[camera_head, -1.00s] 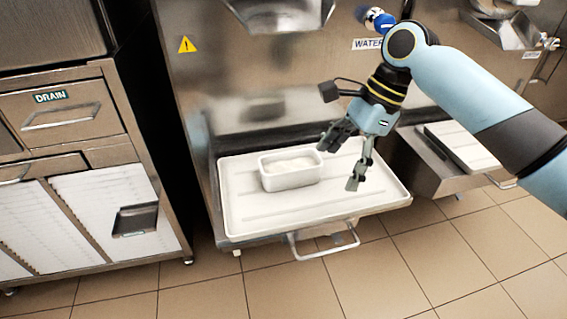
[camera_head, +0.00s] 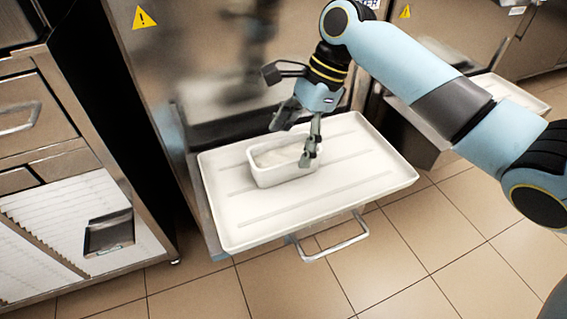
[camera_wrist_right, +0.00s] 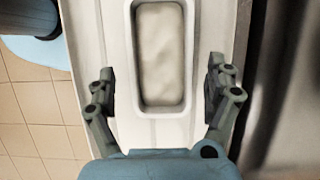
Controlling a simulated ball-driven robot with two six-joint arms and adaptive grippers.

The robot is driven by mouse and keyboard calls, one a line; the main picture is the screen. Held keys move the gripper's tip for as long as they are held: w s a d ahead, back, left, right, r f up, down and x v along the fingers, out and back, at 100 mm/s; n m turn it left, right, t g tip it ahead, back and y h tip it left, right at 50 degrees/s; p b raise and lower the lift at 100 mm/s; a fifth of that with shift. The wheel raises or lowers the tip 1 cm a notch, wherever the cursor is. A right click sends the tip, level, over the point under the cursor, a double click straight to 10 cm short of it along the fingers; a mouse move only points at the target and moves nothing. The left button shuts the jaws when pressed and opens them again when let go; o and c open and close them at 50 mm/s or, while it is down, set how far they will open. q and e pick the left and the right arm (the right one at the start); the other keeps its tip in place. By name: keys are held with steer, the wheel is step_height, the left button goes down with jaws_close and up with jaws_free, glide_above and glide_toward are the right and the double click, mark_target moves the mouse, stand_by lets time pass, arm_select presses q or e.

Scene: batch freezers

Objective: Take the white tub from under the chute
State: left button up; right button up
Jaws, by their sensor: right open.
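The white tub (camera_head: 268,174) is a rectangular container with pale contents, standing upright on a white tray in front of the steel machine. It also shows in the right wrist view (camera_wrist_right: 134,90), where its near end lies just ahead of and partly between the fingertips. My right gripper (camera_head: 296,140) is open and empty, at the tub's right end. In the right wrist view the open fingers (camera_wrist_right: 158,88) stand on either side of the tub, with a gap on each side. Part of the tub's right end is hidden behind a finger. My left gripper is not in view.
The white tray (camera_head: 350,190) has bare room right of the tub. A metal handle (camera_head: 335,240) sticks out below its front edge. A steel cabinet with drawers (camera_head: 30,115) stands at the left. Another white tray (camera_head: 510,92) is at the far right. Tiled floor lies in front.

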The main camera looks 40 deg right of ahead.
mark_target(285, 158)
steer(key=b+x, duration=0.2)
steer(key=x, duration=0.3)
steer(key=shift+d+b, duration=0.1)
steer(key=shift+b, duration=0.25)
steer(key=shift+w+f, duration=0.1)
steer(key=shift+f, duration=0.05)
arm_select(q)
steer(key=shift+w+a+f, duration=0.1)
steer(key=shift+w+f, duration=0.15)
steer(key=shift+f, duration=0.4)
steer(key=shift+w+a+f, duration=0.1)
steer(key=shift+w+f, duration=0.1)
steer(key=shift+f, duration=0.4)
arm_select(e)
steer(key=c, duration=1.3)
